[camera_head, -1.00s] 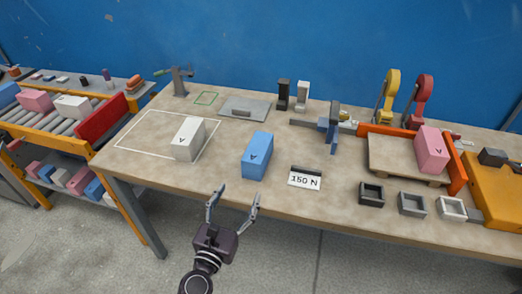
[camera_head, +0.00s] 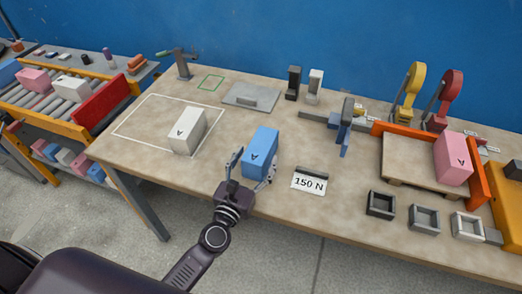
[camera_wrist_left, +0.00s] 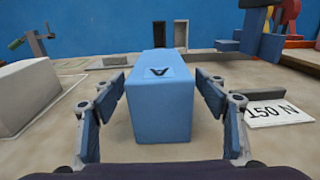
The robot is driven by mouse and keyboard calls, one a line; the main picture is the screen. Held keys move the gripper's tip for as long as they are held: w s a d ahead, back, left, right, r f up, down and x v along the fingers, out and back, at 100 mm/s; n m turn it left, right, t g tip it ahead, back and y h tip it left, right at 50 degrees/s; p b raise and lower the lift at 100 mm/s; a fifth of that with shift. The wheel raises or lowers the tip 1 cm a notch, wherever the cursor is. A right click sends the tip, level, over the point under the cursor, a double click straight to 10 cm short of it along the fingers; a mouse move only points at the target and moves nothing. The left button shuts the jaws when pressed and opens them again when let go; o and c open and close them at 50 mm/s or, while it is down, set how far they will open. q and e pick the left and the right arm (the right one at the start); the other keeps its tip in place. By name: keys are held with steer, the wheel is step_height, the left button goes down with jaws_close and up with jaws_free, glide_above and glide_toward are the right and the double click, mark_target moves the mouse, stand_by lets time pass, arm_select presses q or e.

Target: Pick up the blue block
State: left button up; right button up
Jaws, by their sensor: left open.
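The blue block (camera_head: 260,151) stands on the workbench near its front edge, marked with a dark letter A. In the left wrist view the blue block (camera_wrist_left: 160,97) is in the middle, between the fingers. My left gripper (camera_head: 254,168) is open, with one finger on each side of the block's near end. The left wrist view shows my left gripper (camera_wrist_left: 163,110) with a gap between each finger and the block. My right gripper is not in view.
A 150 N sign (camera_head: 309,182) is close to the right of the blue block. Small square trays (camera_head: 424,218) and a pink block (camera_head: 452,158) are farther right.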

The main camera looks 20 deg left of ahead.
mark_target(261, 147)
arm_select(q)
steer(key=w, duration=0.3)
steer(key=shift+w+d+p, duration=0.15)
steer(key=shift+w+p, duration=0.15)
steer(key=shift+w, duration=0.25)
steer(key=c, duration=1.8)
steer(key=shift+r, duration=0.2)
jaws_close()
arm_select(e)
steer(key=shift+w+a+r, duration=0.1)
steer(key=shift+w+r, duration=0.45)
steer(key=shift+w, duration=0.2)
